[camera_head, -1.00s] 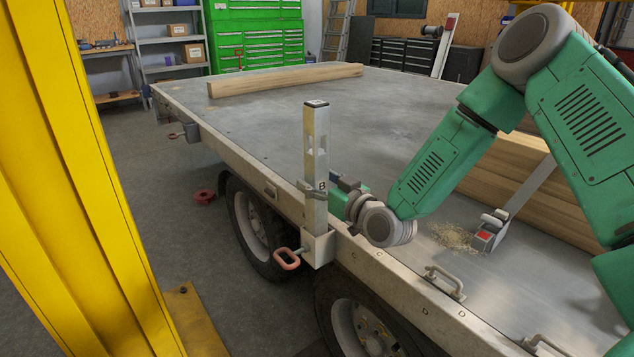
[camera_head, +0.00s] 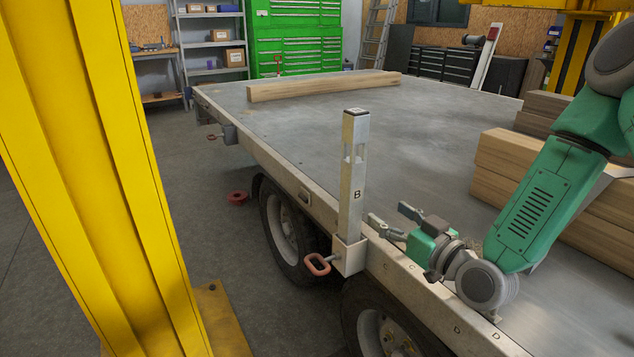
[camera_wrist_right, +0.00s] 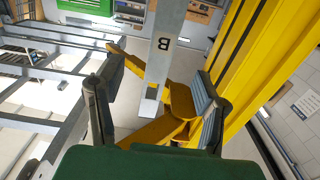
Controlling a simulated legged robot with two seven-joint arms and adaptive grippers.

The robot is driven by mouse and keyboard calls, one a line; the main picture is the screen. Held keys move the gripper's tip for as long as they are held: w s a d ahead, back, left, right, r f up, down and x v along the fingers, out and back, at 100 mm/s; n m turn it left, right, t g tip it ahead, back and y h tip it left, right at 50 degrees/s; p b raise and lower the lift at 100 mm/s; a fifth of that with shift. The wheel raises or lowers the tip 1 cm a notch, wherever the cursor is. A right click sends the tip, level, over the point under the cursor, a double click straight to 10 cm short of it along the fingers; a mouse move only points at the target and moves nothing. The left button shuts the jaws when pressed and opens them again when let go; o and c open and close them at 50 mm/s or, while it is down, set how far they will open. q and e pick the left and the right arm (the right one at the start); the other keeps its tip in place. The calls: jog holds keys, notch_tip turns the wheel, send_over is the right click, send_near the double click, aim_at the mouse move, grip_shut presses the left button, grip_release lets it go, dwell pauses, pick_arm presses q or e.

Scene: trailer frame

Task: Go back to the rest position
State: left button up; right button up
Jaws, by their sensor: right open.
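My right gripper (camera_head: 387,217) is open and empty, just right of a grey metal post (camera_head: 353,175) marked B. The post stands upright in a socket (camera_head: 348,256) on the trailer's side edge. A clear gap shows between the fingertips and the post. In the right wrist view, the spread fingers (camera_wrist_right: 158,78) frame the post (camera_wrist_right: 163,45), which is beyond them. My left gripper is in neither view.
A red-handled pin (camera_head: 317,265) sticks out at the socket. The flatbed (camera_head: 330,120) carries a long beam (camera_head: 322,86) and stacked timber (camera_head: 507,170) on the right. A yellow column (camera_head: 85,170) rises at left. The bed's middle is clear.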

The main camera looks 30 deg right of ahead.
jog(key=s+a+f+g+p, duration=0.25)
jog(key=a+f+g, duration=0.25)
jog(key=f, duration=0.4)
jog(key=s+a+f+g+p, duration=0.1)
jog(key=s+f+g, duration=0.3)
jog(key=s, duration=0.4)
jog(key=s+a+f+g+h+p, duration=0.1)
jog(key=s+f+g, duration=0.3)
jog(key=s, duration=0.4)
jog(key=s+a+f+g+p, duration=0.1)
jog(key=s+a+f+g, duration=0.2)
jog(key=s+f, duration=0.3)
jog(key=s+g, duration=0.1)
jog(key=s, duration=0.2)
jog(key=shift+a+f+h, duration=0.15)
jog(key=shift+f+h, duration=0.15)
jog(key=shift+s, duration=0.1)
jog(key=shift+a, duration=0.1)
jog(key=shift+c, duration=0.4)
